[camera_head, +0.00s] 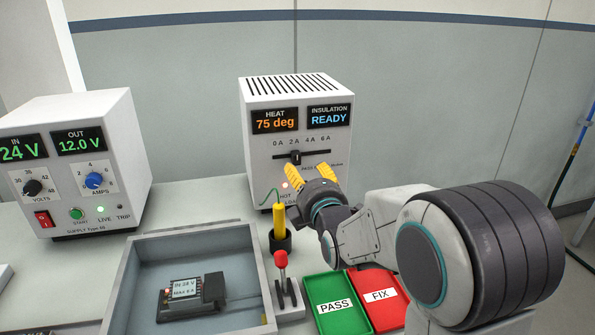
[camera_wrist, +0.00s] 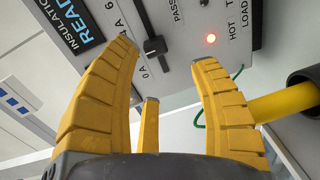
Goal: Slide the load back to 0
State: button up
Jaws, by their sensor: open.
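The load box (camera_head: 296,130) is white, with HEAT 75 deg and INSULATION READY displays. Its black slider knob (camera_head: 296,157) sits on a slot under the scale, near the 2 A mark. The knob also shows in the wrist view (camera_wrist: 155,46), nearer the 0 A end of the slot. My gripper (camera_head: 308,171) is open in front of the panel, just below the slider. In the wrist view its yellow fingers (camera_wrist: 165,54) are spread, with the knob beyond the gap near the left fingertip. I see no clear contact with the knob.
A yellow probe (camera_head: 279,220) with a green wire stands in a black holder. A red-topped lever (camera_head: 281,260), a grey tray (camera_head: 130,290) holding a small module, and green PASS (camera_head: 325,290) and red FIX (camera_head: 392,285) trays are below. The power supply (camera_head: 75,165) stands left.

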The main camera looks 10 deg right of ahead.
aim_at(297, 160)
jog(key=shift+n+t, duration=0.4)
jog(key=shift+n, duration=0.1)
jog(key=shift+w+p, duration=0.5)
jog(key=shift+w, duration=3.6)
jog(key=shift+r, duration=0.1)
grip_shut()
